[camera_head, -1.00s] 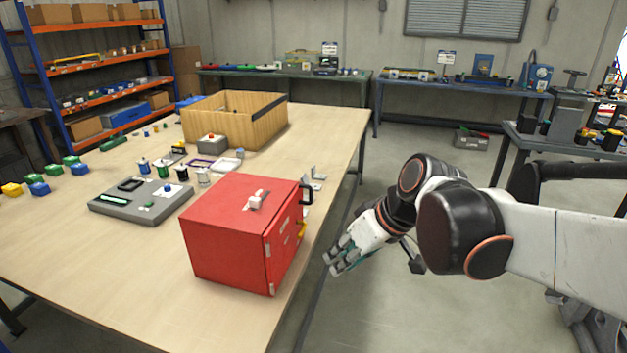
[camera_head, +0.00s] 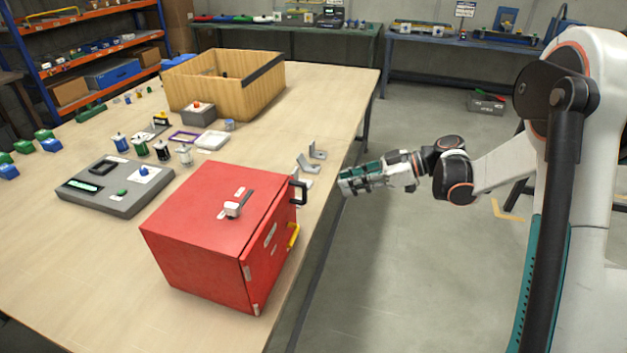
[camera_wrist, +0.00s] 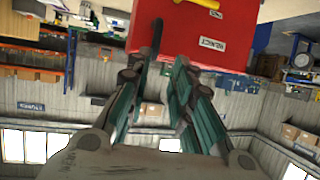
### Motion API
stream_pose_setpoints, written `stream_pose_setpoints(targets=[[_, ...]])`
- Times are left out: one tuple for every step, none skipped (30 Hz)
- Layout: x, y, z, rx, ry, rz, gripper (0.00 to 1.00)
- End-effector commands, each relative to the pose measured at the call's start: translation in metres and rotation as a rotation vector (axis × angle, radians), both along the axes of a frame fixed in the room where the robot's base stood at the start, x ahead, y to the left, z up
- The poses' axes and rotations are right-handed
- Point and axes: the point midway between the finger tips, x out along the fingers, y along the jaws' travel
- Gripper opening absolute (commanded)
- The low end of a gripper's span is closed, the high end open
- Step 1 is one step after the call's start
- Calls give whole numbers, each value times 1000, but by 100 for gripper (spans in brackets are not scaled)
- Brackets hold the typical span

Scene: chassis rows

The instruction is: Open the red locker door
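The red locker (camera_head: 205,235) stands near the right edge of the wooden table. Its door (camera_head: 269,255) is on the right side and looks closed. The door carries a yellow handle (camera_head: 293,236), and a black handle (camera_head: 300,191) sticks out at the far end. In the wrist view, the locker's red face (camera_wrist: 205,38) fills the top, with the yellow handle (camera_wrist: 198,17) at the upper edge. My gripper (camera_head: 345,182) is to the right of the locker, past the table edge, apart from it. In the wrist view its fingers (camera_wrist: 154,72) are spread and empty.
Small metal brackets (camera_head: 310,160) sit on the table edge behind the locker, close to my gripper. A grey panel box (camera_head: 110,195), small jars and a wooden crate (camera_head: 225,85) stand on the table.

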Motion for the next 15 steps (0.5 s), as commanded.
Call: stream_pose_setpoints(targets=[[2, -1, -3, 8, -14, 9, 21], [2, -1, -3, 12, -20, 13, 21], [3, -1, -4, 16, -26, 18, 21], [3, 0, -5, 18, -28, 20, 21], [3, 2, -6, 20, -30, 22, 21], [4, 5, -7, 20, -31, 22, 21], [4, 8, -9, 20, -31, 23, 21], [4, 11, -10, 19, -29, 23, 21], [5, 16, -13, 19, -29, 24, 21], [6, 21, -15, 19, -29, 24, 21], [6, 26, -17, 18, -29, 23, 21], [7, 33, -20, 18, -29, 24, 21], [8, 38, -23, 18, -29, 24, 21], [9, 44, -25, 18, -29, 24, 21], [10, 51, -28, 18, -29, 24, 21]])
